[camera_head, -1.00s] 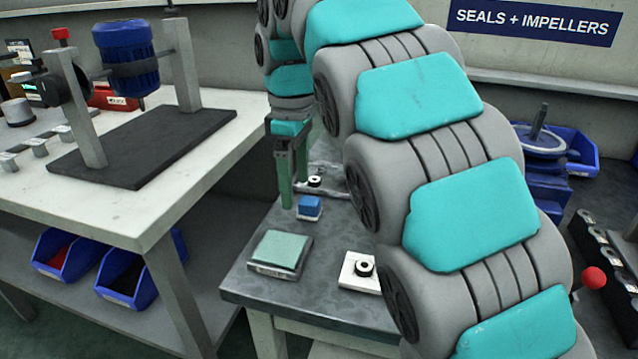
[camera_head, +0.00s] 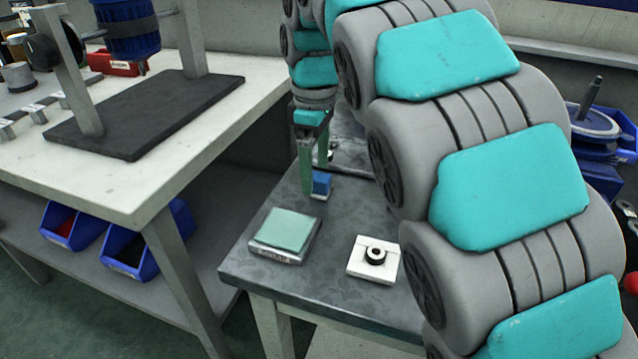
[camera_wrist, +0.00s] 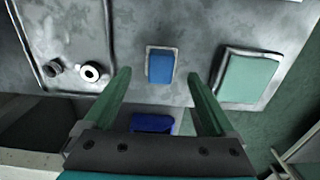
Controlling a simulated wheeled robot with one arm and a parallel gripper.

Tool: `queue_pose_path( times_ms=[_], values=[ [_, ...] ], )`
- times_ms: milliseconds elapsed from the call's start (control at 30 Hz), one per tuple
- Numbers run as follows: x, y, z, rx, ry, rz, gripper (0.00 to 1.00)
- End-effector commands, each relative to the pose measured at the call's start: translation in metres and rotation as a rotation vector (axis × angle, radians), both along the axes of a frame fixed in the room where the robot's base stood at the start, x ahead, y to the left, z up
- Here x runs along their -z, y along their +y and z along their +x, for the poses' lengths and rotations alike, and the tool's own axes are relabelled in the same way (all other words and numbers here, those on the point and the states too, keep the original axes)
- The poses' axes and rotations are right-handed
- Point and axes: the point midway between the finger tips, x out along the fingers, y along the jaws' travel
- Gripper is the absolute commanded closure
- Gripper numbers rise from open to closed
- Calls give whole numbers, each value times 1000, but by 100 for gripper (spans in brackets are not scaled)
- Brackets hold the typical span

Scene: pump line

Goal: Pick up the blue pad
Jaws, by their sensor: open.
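The blue pad (camera_head: 321,182) is a small blue block on the dark grey table, beyond the green pad. In the wrist view the blue pad (camera_wrist: 160,67) sits on a thin pale base, centred between my fingers and a little beyond their tips. My gripper (camera_head: 315,172) has green fingers and is open and empty. In the head view its fingers point down just behind and beside the blue pad. In the wrist view my gripper (camera_wrist: 160,82) shows both fingers spread wide, one to each side of the pad. The far finger is partly hidden in the head view.
A green pad (camera_head: 284,230) on a metal base lies nearer the table edge. A white block with a black-and-white ring (camera_head: 375,257) lies to its right. A white bench (camera_head: 150,190) with blue bins (camera_head: 130,255) below stands at the left. My arm covers much of the right.

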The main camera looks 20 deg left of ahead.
Motion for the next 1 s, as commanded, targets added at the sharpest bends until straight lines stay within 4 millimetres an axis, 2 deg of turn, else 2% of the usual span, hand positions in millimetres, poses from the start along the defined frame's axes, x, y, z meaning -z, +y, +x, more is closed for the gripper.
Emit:
queue_pose_path(
  times_ms=[200, 467, 1000],
  values=[
    [22, -1, -1, 0, 1, -1, 10],
    [24, -1, 0, -1, -1, 1, 10],
    [24, -1, 0, 0, -1, 0, 70]
  ],
)
